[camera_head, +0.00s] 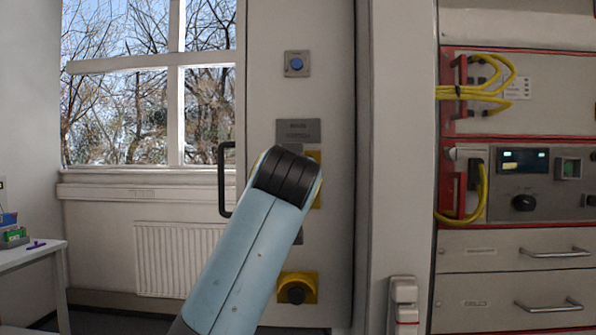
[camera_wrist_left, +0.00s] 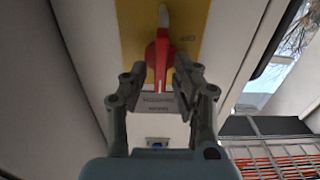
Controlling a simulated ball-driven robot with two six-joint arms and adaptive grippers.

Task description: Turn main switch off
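The main switch shows in the left wrist view as a red handle (camera_wrist_left: 161,52) on a yellow plate (camera_wrist_left: 188,32). The handle lies along the picture's vertical. My left gripper (camera_wrist_left: 161,70) is open, with one finger on each side of the handle's end; gaps seem to show, but contact is hard to judge. In the head view my left arm covers the handle and gripper; only edges of the yellow plate (camera_head: 315,196) show on the cabinet door. A grey label plate (camera_wrist_left: 157,103) lies beside the switch. My right gripper is in neither view.
The tall cabinet (camera_head: 335,120) has a blue button (camera_head: 296,64), a black door handle (camera_head: 225,180) and a lower black knob on yellow (camera_head: 297,291). A rack with yellow cables (camera_head: 485,190) stands right. A table (camera_head: 30,254) stands far left, below the window side.

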